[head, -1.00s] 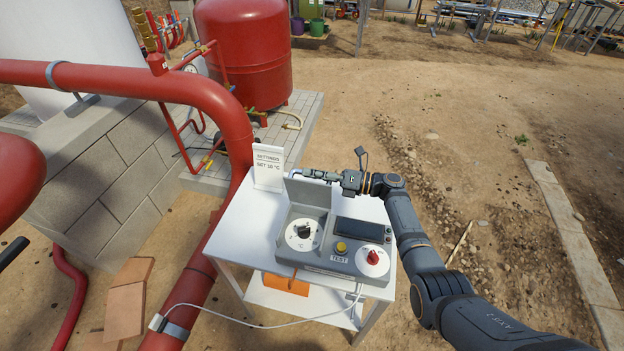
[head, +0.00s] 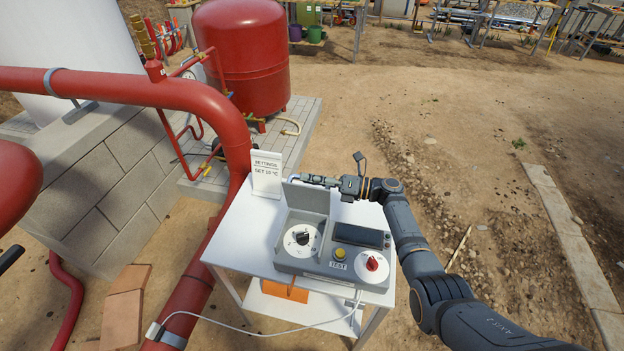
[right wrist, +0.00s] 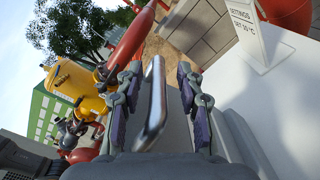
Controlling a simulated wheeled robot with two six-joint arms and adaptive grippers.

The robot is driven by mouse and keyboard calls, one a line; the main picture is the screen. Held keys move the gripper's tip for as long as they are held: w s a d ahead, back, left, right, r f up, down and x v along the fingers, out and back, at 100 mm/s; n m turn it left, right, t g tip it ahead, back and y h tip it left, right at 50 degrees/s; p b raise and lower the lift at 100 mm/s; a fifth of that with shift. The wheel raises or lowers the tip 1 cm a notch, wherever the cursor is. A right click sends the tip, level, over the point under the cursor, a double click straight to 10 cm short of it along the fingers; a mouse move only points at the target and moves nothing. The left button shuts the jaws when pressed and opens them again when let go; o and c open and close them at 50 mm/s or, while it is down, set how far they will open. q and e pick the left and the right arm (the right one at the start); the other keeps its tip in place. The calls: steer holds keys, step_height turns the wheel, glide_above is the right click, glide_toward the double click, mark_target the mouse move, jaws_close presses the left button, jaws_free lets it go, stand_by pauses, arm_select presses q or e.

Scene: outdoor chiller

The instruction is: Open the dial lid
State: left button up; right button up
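A grey control box (head: 316,264) sits on a white table. Its dial lid (head: 307,198), a grey panel hinged at the back left, stands roughly upright, uncovering a white dial (head: 302,240) with a black knob. My right gripper (head: 300,179) is at the lid's top edge, its arm coming in from the right. In the right wrist view, a shiny metal bar (right wrist: 155,100) lies between the two fingers of the right gripper (right wrist: 158,80), with gaps showing on both sides. The fingers are apart.
A settings sign (head: 267,174) stands behind the box on the white table (head: 235,235). The box also has a dark display (head: 358,235), a yellow button (head: 340,253) and a red knob (head: 372,264). A thick red pipe (head: 190,290) runs along the table's left side.

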steer(key=v, duration=1.2)
